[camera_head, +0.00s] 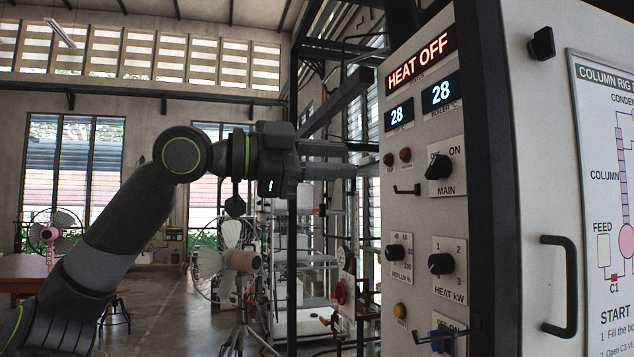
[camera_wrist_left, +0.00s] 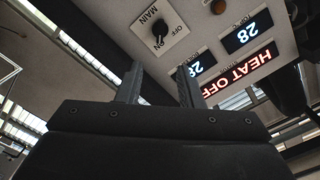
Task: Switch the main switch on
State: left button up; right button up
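The main switch (camera_head: 438,166) is a black rotary knob on a white plate marked OFF, ON and MAIN, on the upright panel at right. Its pointer appears turned toward OFF. In the left wrist view the knob (camera_wrist_left: 160,33) shows upside down beyond the fingers. My left gripper (camera_head: 352,160) is open and empty, pointing right at about the knob's height, apart from it and to its left. Its two fingers also show with a clear gap in the left wrist view (camera_wrist_left: 157,82). The display (camera_head: 418,62) reads HEAT OFF. My right gripper is not in view.
Below the main switch are the heat knob (camera_head: 441,264), the reflux knob (camera_head: 394,252) and a yellow button (camera_head: 399,310). A small black bracket (camera_head: 407,190) sticks out near the main switch. A black handle (camera_head: 560,287) is at right. A fan (camera_head: 225,262) stands behind my arm.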

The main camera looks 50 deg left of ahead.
pick_arm(q)
jog(key=shift+b+v, duration=0.3)
jog(key=shift+v, duration=0.8)
jog(key=shift+w, duration=0.1)
